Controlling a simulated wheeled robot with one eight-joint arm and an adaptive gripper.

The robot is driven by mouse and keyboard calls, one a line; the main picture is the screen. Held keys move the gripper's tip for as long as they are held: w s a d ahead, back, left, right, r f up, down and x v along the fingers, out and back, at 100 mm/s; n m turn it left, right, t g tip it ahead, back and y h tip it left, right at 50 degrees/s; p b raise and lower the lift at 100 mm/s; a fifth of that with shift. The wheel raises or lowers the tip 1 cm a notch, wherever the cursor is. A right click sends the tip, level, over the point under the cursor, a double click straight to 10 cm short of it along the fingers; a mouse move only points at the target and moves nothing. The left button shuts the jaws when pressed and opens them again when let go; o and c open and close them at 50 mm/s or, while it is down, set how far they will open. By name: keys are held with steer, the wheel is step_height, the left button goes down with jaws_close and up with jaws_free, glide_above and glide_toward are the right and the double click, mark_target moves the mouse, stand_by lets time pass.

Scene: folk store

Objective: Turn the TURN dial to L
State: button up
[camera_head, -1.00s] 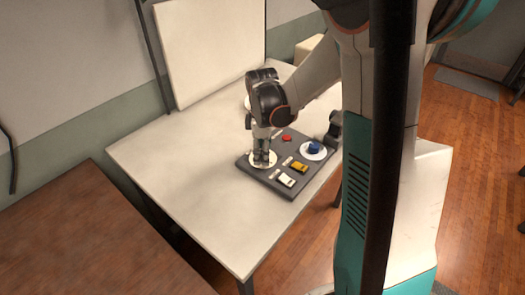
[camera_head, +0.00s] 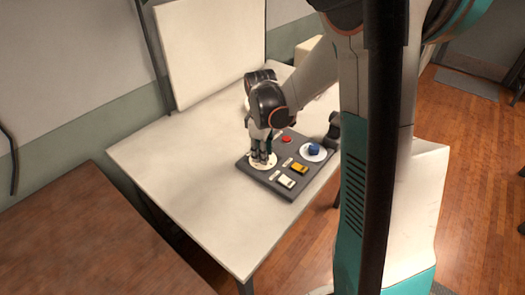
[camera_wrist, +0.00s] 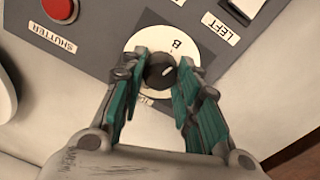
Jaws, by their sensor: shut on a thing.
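A dark round knob (camera_wrist: 158,76) with a pale pointer mark sits on a white dial disc (camera_wrist: 136,44) in the wrist view. The letter B shows on the disc's far side; the near side is hidden by my fingers. A label below the disc is mostly covered, so I cannot read it in full. My gripper (camera_wrist: 160,72) points down over the dial, its teal fingers closed on both sides of the knob. In the head view, my gripper (camera_head: 262,160) stands on the white disc (camera_head: 254,166) at the left corner of the grey panel (camera_head: 247,171).
The panel also carries a red SHUTTER button (camera_wrist: 60,9), a blue knob (camera_head: 313,149) on a white disc, and a yellow switch (camera_head: 299,168) and a white switch (camera_head: 286,181). A LEFT label (camera_wrist: 218,27) shows near the dial. The white table (camera_head: 215,215) is clear in front.

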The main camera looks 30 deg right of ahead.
steer(key=m, duration=0.7)
steer(key=shift+w+p, duration=0.1)
steer(key=shift+p, duration=0.25)
steer(key=m, duration=0.4)
steer(key=shift+g, duration=0.3)
steer(key=shift+d+m, duration=0.1)
steer(key=shift+m, duration=1.7)
steer(key=o, duration=1.1)
steer(key=shift+c, duration=0.2)
